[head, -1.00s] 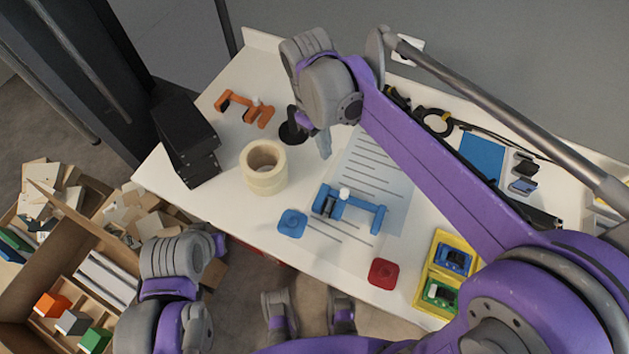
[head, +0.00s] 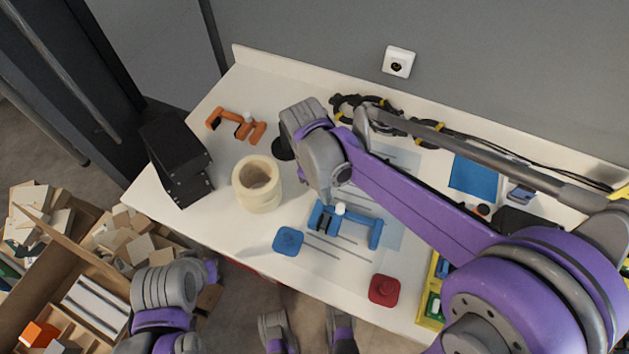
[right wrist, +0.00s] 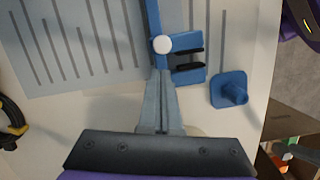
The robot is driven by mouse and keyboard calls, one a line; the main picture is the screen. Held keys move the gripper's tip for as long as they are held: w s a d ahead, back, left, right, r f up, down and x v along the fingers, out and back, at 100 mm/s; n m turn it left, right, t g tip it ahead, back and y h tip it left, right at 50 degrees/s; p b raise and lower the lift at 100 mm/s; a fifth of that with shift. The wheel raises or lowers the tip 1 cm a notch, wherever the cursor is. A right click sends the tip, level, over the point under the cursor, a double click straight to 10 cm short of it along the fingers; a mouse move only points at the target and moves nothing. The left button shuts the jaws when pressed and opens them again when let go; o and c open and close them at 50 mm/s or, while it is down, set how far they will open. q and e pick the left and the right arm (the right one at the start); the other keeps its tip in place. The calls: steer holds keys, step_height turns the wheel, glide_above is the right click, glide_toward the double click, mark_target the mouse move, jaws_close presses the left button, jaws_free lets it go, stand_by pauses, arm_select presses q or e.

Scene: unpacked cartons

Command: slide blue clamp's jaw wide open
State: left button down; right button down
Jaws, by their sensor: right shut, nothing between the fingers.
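The blue clamp (head: 357,222) lies on the white table, partly on a printed sheet; its white knob shows on top. In the right wrist view the clamp's bar (right wrist: 153,18) runs up the picture, and two dark jaw pads (right wrist: 186,58) sit close together beside the knob. My right gripper (right wrist: 161,74) is shut and empty, its fingertips at the clamp's knob end; I cannot tell whether they touch it. In the head view the right gripper (head: 327,190) is mostly hidden by its wrist. My left arm shows at the lower left, its fingers not visible.
A blue knobbed block (head: 288,240) and a red one (head: 384,290) stand near the front edge. A tape roll (head: 257,185), an orange clamp (head: 237,124) and a black box (head: 178,160) are to the left. Cables (head: 375,108) and a blue square (head: 473,174) lie behind.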

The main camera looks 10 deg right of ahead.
steer(key=shift+s+d, duration=0.4)
steer(key=shift+s, duration=0.05)
steer(key=s+d, duration=0.1)
steer(key=d, duration=0.1)
steer(key=s+d, duration=0.1)
steer(key=d, duration=0.1)
steer(key=s+d+p, duration=0.1)
steer(key=d, duration=0.1)
steer(key=shift+s, duration=0.3)
steer(key=shift+w, duration=0.15)
